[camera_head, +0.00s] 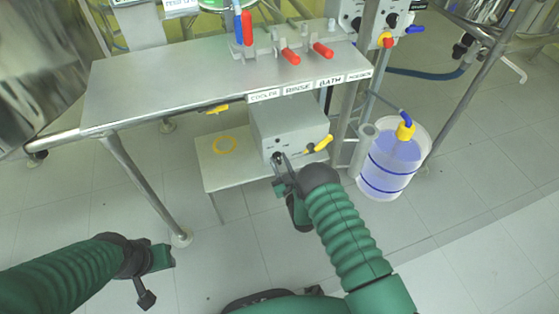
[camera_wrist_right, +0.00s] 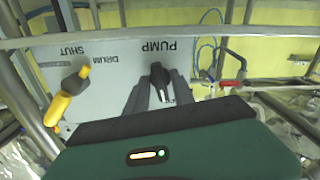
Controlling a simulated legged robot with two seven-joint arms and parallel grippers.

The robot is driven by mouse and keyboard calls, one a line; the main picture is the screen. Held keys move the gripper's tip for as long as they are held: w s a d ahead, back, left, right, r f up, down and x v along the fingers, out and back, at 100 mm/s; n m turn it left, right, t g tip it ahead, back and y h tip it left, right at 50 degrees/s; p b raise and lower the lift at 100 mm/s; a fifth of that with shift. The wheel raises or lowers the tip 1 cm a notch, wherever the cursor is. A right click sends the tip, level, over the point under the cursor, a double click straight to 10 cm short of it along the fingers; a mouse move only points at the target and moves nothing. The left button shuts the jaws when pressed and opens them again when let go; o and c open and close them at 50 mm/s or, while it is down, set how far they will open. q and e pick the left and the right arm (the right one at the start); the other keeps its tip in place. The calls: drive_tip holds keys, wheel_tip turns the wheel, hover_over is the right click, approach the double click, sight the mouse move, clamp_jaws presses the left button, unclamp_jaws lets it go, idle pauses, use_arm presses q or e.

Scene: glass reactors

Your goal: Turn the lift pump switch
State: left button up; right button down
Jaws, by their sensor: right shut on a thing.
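The lift pump box (camera_head: 289,124) is a grey box on a low shelf under the metal table. In the right wrist view its panel (camera_wrist_right: 110,60) shows upside-down labels "PUMP" and "DRUM SHUT". The black pump switch (camera_wrist_right: 159,77) sits below the word PUMP in that view. My right gripper (camera_head: 279,162) is at the front of the box, its fingers shut on the switch; the fingers also show in the right wrist view (camera_wrist_right: 154,95). My left gripper (camera_head: 155,275) hangs at the lower left, away from the box; its finger opening is unclear.
A yellow-handled valve (camera_head: 321,144) sticks out at the box's right, close to my right gripper. The metal table (camera_head: 180,82) above carries red-handled valves (camera_head: 291,56). A drum of blue liquid (camera_head: 390,165) stands on the right. The floor in front is clear.

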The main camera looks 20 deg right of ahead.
drive_tip(key=shift+f+n, duration=0.15)
drive_tip(key=shift+n, duration=0.45)
drive_tip(key=shift+s, duration=0.1)
drive_tip(key=c, duration=1.4)
unclamp_jaws()
drive_tip(key=s+p, duration=0.7)
drive_tip(key=s, duration=0.9)
drive_tip(key=shift+s+d+p, duration=0.3)
drive_tip(key=shift+s+p, duration=0.05)
drive_tip(key=shift+s, duration=0.05)
